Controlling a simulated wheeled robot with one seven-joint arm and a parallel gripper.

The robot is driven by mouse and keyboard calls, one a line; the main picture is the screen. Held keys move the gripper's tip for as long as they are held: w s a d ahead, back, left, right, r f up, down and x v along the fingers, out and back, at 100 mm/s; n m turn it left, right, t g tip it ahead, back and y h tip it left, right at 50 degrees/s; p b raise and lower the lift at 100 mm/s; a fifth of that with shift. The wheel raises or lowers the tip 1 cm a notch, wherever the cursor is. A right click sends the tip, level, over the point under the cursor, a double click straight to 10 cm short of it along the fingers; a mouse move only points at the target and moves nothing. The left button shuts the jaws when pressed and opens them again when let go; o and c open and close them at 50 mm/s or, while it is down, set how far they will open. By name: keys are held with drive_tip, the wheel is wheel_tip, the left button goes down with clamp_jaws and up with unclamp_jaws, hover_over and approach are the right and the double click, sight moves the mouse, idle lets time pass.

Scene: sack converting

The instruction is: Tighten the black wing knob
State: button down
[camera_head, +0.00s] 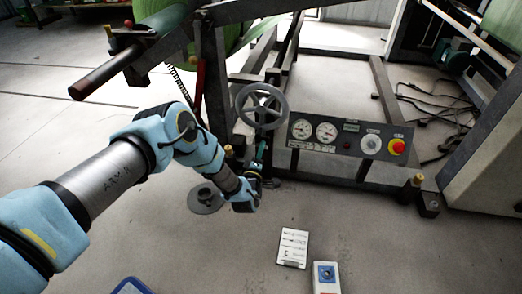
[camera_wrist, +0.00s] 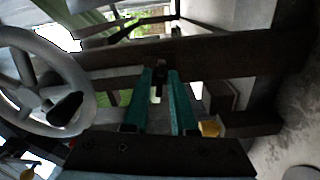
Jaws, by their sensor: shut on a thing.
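My gripper (camera_head: 262,150) is at the machine frame, just below the grey handwheel (camera_head: 262,92) and left of the gauge panel. In the wrist view, the two green fingers of my gripper (camera_wrist: 160,74) point at a dark frame bar (camera_wrist: 225,52). They are closed on a small dark piece, the black wing knob (camera_wrist: 158,79), which is mostly hidden between them. The knob cannot be made out in the head view. The handwheel also shows close on the left of the wrist view (camera_wrist: 80,78), with its black handle (camera_wrist: 65,108).
The gauge panel (camera_head: 345,139) carries a red stop button (camera_head: 397,147) right of my gripper. A yellow knob (camera_wrist: 209,128) is close right of the fingers. A white card (camera_head: 293,247) and a white box (camera_head: 326,280) lie in front. Cables (camera_head: 440,115) lie on the floor at right.

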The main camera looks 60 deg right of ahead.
drive_tip(key=shift+m, duration=0.3)
drive_tip(key=n+b, duration=0.8)
drive_tip(key=n, duration=1.6)
drive_tip(key=shift+f+n+b, duration=0.1)
drive_tip(key=shift+n+b, duration=0.2)
drive_tip(key=shift+b, duration=0.1)
idle(2.0)
idle(0.3)
drive_tip(key=c, duration=0.7)
unclamp_jaws()
